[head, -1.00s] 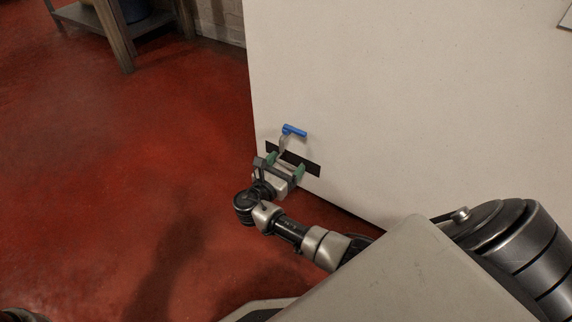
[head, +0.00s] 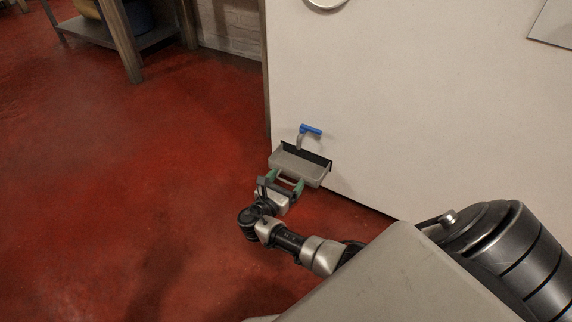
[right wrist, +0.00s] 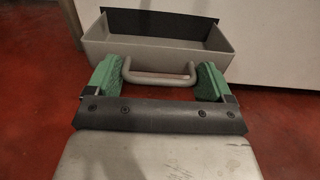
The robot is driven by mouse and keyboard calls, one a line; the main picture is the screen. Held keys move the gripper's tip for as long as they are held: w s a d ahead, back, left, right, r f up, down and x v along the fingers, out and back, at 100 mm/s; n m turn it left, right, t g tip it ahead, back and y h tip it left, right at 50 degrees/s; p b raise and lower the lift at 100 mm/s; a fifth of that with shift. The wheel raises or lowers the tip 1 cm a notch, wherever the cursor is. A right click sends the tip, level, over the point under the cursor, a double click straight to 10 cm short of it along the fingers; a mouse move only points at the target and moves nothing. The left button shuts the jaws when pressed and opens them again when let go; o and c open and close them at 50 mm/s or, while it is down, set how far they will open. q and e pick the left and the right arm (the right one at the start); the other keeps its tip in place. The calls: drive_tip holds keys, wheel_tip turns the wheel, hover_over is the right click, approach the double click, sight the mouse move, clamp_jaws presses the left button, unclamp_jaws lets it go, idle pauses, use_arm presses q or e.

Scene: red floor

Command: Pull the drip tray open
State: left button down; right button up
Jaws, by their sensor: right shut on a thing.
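The drip tray (head: 297,165) is a grey open box that sticks out from a dark slot low in the white cabinet front. In the right wrist view the tray (right wrist: 205,63) looks empty, with a grey loop handle (right wrist: 160,80) on its front. My right gripper (head: 286,187) has green finger pads and is in front of the tray. In the right wrist view, its pads (right wrist: 160,79) stand at both ends of the handle, shut on it. My left gripper does not show.
A tap with a blue lever (head: 310,130) juts from the white cabinet (head: 400,100) just above the tray. A shelf or bench (head: 150,38) stands at the back left. The red floor (head: 130,170) left of the cabinet is clear.

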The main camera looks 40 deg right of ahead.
drive_tip(key=p+v, duration=0.1)
drive_tip(key=v, duration=0.1)
drive_tip(key=shift+s+a+r, duration=0.1)
drive_tip(key=shift+a+r, duration=0.05)
drive_tip(key=shift+a, duration=0.2)
drive_tip(key=shift+s+a, duration=0.2)
drive_tip(key=shift+a, duration=0.25)
drive_tip(key=o, duration=1.1)
